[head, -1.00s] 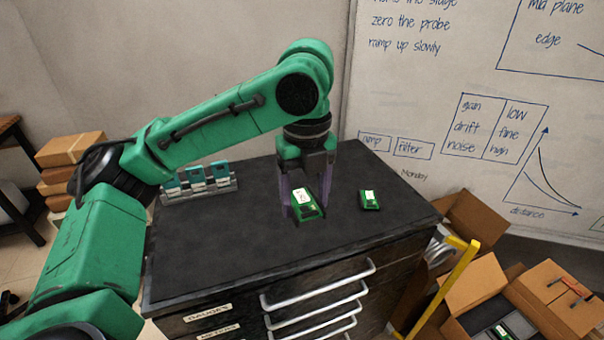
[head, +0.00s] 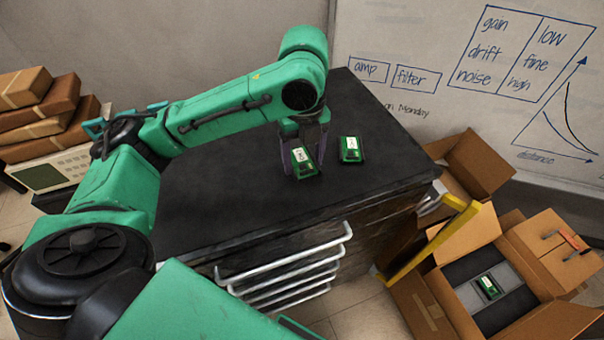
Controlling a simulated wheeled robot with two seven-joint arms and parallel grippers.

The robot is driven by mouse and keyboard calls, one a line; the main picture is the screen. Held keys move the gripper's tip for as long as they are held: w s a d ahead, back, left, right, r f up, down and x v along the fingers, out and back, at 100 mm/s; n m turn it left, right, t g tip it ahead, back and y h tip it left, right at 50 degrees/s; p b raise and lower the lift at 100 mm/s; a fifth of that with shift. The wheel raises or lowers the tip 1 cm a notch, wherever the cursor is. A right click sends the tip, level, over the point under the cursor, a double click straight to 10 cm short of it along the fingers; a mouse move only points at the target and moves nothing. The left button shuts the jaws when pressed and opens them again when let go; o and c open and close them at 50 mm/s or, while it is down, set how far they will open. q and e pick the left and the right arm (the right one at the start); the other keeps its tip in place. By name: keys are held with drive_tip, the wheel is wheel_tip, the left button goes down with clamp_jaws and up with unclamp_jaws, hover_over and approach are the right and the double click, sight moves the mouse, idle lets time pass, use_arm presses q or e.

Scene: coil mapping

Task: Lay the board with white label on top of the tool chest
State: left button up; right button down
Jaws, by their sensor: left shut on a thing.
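My left gripper (head: 304,168) points down over the tool chest (head: 230,205) and is shut on a green board with a white label (head: 303,156). The board is between the fingers, at or just above the black top; I cannot tell whether it touches. A second green board with a white label (head: 350,149) lies on the chest top, just right of the held one and apart from it. My right gripper is not in view.
Right of the chest stands an open cardboard box (head: 440,310) with a green board (head: 488,287) inside on a grey insert. A yellow bar (head: 432,242) rises between chest and box. Brown packages (head: 45,110) are stacked at left. The front of the chest top is clear.

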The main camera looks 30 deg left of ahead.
sight(303, 165)
use_arm(q)
drive_tip(key=f, duration=0.3)
drive_tip(key=shift+s+f, duration=0.3)
drive_tip(key=shift+f, duration=0.1)
drive_tip(key=shift+s, duration=0.1)
drive_tip(key=shift+f, duration=0.1)
drive_tip(key=o, duration=1.3)
drive_tip(key=shift+w+f, duration=0.1)
drive_tip(key=shift+w, duration=0.15)
drive_tip(key=shift+o, duration=0.2)
drive_tip(key=shift+s, duration=0.15)
drive_tip(key=shift+r, duration=0.6)
wheel_tip(303, 165, up, 11)
drive_tip(key=shift+r+p, duration=0.15)
drive_tip(key=shift+p, duration=0.75)
